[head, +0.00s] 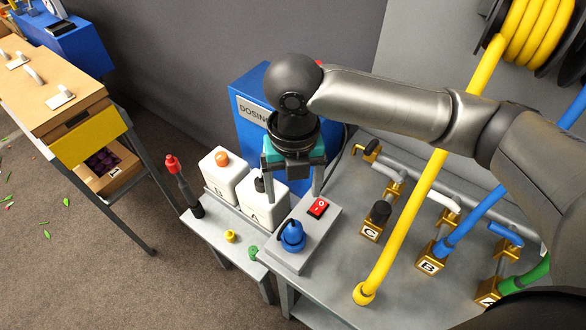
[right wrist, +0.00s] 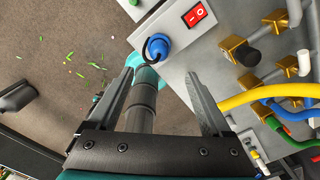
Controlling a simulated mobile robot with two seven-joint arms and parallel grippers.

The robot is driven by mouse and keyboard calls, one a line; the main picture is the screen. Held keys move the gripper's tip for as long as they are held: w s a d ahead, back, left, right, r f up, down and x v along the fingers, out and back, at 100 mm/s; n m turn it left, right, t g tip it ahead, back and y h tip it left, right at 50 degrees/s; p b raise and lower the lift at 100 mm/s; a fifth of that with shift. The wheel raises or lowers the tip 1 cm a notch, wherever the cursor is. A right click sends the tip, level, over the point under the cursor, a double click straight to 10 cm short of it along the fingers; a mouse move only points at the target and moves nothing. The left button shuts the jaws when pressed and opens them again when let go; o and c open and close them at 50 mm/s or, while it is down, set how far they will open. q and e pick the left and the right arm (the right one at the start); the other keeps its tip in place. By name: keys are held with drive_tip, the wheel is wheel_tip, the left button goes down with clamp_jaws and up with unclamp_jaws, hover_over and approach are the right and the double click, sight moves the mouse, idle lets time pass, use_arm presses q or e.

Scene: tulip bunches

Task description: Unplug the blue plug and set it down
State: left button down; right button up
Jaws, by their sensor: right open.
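The blue plug (head: 292,236) sits upright in the top of a grey socket box (head: 284,262) on the metal bench. In the right wrist view the blue plug (right wrist: 157,46) shows just beyond my fingertips. A red rocker switch (head: 318,207) is on the same box, behind the plug. My right gripper (head: 293,190) points down above the back part of the box. Its two fingers are spread, and in the right wrist view the right gripper (right wrist: 158,80) has nothing gripped between them. The fingers are apart from the plug. My left gripper does not show.
White containers (head: 221,172) stand on the low side table, close left of the gripper. A yellow hose (head: 408,220) and brass valve blocks (head: 371,230) stand right of the box. A blue dosing unit (head: 252,105) is behind. Bare bench (head: 325,285) lies in front of the box.

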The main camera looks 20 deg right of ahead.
hover_over(294, 225)
wheel_tip(294, 225, down, 4)
drive_tip(key=shift+s+f, duration=0.1)
drive_tip(key=shift+f, duration=0.1)
wheel_tip(294, 225, down, 9)
drive_tip(key=shift+r+b, duration=0.1)
drive_tip(key=shift+b, duration=0.55)
drive_tip(key=shift+f, duration=0.8)
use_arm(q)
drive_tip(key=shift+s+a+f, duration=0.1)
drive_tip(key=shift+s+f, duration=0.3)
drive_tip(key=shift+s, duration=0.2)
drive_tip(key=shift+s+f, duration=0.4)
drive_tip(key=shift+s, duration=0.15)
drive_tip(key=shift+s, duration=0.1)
use_arm(e)
drive_tip(key=shift+c, duration=1.4)
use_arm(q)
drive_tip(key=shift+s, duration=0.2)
use_arm(e)
clamp_jaws()
